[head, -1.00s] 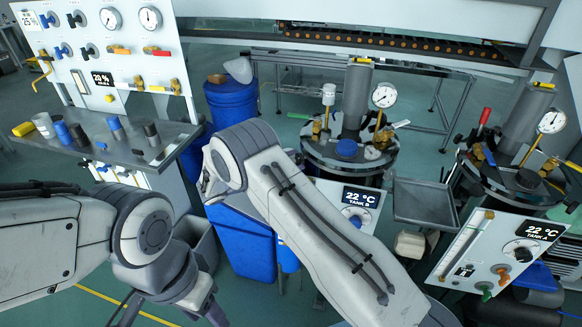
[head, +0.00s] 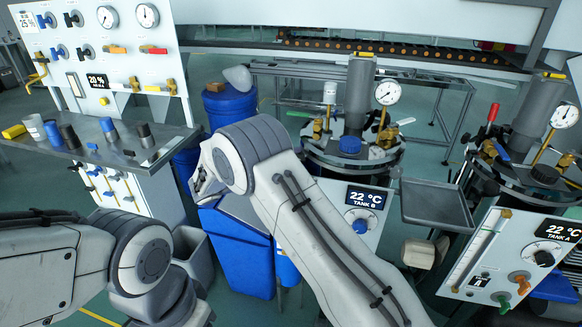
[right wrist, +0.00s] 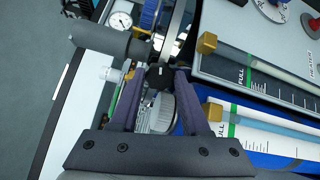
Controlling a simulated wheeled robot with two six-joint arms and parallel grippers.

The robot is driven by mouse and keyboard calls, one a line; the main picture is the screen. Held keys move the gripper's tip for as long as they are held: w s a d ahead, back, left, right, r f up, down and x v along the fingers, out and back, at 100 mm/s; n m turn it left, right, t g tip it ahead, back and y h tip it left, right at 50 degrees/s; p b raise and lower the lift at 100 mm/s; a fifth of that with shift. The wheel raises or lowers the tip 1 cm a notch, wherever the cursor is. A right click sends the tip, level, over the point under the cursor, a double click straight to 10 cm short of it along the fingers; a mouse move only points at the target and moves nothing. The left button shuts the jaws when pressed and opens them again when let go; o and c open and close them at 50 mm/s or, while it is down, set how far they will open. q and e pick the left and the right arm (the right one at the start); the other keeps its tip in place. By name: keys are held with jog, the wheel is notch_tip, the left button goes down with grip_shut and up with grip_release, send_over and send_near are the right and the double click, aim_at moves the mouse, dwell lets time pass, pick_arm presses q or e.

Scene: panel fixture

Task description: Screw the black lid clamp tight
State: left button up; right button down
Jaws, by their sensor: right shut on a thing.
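My right gripper (right wrist: 158,88) is shut on a black round knob, the black lid clamp (right wrist: 158,74), which sits between its fingertips in the right wrist view. A grey ribbed knob (right wrist: 161,112) shows between the fingers, nearer the palm. In the head view my right arm reaches up the middle, and its bent joint hides the gripper and what it holds. Another black round knob (head: 545,174) is on the lid of tank A, and a blue one (head: 350,144) is on the lid of tank B. My left arm is at the lower left, its jaws out of frame.
Close around the right gripper are a dark grey cylinder (right wrist: 112,40), a pressure gauge (right wrist: 121,20) and a level scale marked FULL (right wrist: 250,75). A shelf (head: 120,150) with several knobs stands at the left. A blue bin (head: 240,250) stands beside my right arm.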

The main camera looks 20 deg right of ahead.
jog(key=shift+a+m, duration=0.1)
jog(key=shift+m, duration=0.2)
dwell(0.4)
jog(key=shift+c, duration=1.9)
grip_release()
jog(key=shift+f, duration=0.15)
